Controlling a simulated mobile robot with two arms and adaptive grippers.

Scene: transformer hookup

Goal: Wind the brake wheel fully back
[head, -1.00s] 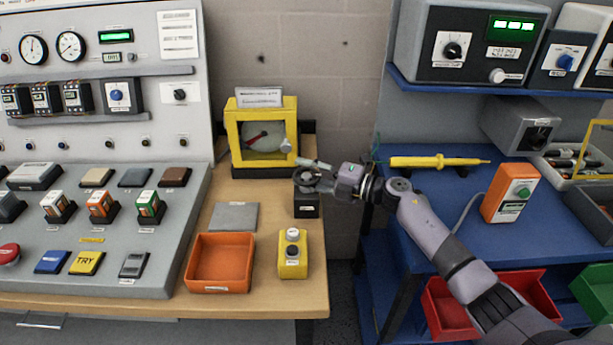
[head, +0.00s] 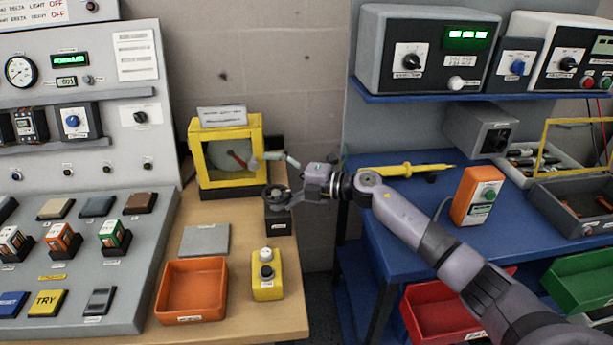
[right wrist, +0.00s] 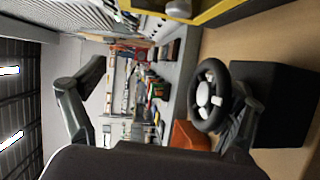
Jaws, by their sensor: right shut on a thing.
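The brake wheel (head: 277,192) is a dark hand wheel on top of a black box (head: 279,222) at the bench's right edge. In the right wrist view the wheel (right wrist: 203,93) shows a black rim and pale hub. My right gripper (head: 280,174) is at the wheel, shut on it, with one finger against its right side in the right wrist view. The other finger stands well apart from the rim, near the yellow-framed gauge in the head view. The gauge (head: 230,128) holds a pale disc with a red pointer. My left gripper is out of view.
An orange tray (head: 192,318), a grey plate (head: 205,240) and a yellow button box (head: 268,287) lie on the bench in front of the wheel. A blue table (head: 400,215) stands right, under my right arm, with a yellow tool (head: 405,170) on it.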

